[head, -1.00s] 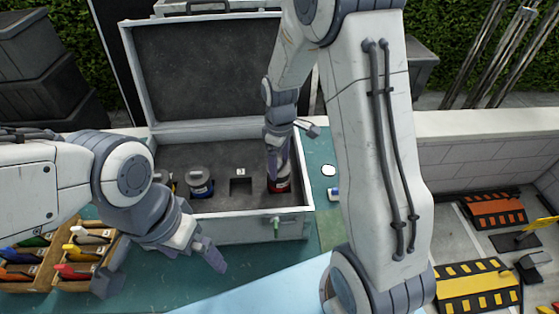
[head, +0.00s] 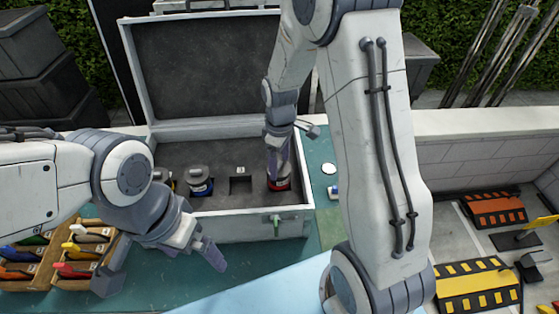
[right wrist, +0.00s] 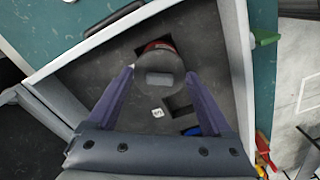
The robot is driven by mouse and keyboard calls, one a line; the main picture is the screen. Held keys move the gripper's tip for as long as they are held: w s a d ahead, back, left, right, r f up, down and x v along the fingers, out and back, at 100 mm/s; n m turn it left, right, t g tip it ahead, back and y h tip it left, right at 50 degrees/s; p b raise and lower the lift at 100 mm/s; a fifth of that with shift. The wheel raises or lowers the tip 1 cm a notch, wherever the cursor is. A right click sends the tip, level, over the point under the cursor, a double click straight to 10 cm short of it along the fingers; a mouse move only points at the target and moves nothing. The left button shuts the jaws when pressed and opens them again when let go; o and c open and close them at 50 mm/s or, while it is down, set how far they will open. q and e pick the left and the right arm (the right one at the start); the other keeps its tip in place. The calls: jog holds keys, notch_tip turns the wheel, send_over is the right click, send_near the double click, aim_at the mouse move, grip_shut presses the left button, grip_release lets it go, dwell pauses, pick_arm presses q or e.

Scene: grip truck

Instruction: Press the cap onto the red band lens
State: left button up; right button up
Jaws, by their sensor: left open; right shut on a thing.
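The red band lens (head: 279,184) stands in the right part of the open case, its red band showing below my right gripper (head: 278,158). In the right wrist view, the round dark grey cap (right wrist: 160,62) with a paler raised bar covers the lens top, and a little red shows past its edge. I cannot tell whether the cap is fully seated. My left gripper (head: 165,272) is open and empty in front of the case.
The case (head: 230,228) has its lid raised at the back. A blue band lens (head: 200,185) stands left of an empty square slot (head: 240,186). A white disc (head: 328,169) lies on the green table right of the case. A wooden tray (head: 45,284) with coloured-handled items is at left.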

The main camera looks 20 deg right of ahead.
aim_at(280, 165)
jog(key=o, duration=1.1)
jog(key=shift+r, duration=0.15)
jog(key=shift+r+p, duration=3.05)
jog(key=shift+r, duration=0.35)
grip_shut()
